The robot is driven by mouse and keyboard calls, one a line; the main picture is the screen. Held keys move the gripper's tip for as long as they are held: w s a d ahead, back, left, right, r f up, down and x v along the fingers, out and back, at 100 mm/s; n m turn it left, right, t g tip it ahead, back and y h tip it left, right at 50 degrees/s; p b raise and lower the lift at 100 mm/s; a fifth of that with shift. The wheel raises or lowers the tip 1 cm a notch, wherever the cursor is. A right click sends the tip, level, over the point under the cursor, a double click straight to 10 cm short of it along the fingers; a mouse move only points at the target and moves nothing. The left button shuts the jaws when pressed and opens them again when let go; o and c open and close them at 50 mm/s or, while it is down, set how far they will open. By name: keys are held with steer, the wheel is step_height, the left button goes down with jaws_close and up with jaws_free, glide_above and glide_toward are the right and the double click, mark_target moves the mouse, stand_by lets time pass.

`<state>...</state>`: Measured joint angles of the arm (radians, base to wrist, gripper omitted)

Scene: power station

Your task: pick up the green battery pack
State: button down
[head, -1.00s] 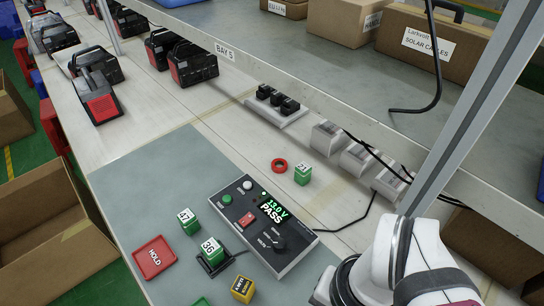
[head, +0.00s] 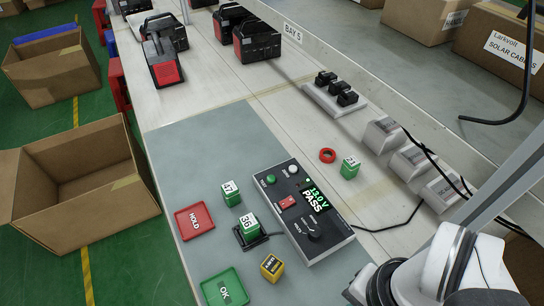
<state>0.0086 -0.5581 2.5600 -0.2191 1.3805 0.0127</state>
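Three green battery packs with white number tops are in the head view. Pack 47 (head: 231,197) stands on the grey mat near the red HOLD tray (head: 183,235). Pack 36 (head: 249,232) sits on a small black cradle (head: 238,240) left of the tester. Pack 21 (head: 349,171) stands apart on the pale bench, beside a red ring (head: 327,155). The tester (head: 277,204) shows 13.0 V and PASS. White links of my arm show at the lower right; my gripper is out of view.
A green OK tray (head: 207,295) and a yellow-black block (head: 272,267) are at the front. A power strip (head: 334,105), white adapters (head: 384,138) and cables line the back right. Open cardboard boxes (head: 85,222) stand on the floor at left. The mat's far part is clear.

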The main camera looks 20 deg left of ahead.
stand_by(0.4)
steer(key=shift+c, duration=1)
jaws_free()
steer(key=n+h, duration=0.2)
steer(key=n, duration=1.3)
glide_above(249, 221)
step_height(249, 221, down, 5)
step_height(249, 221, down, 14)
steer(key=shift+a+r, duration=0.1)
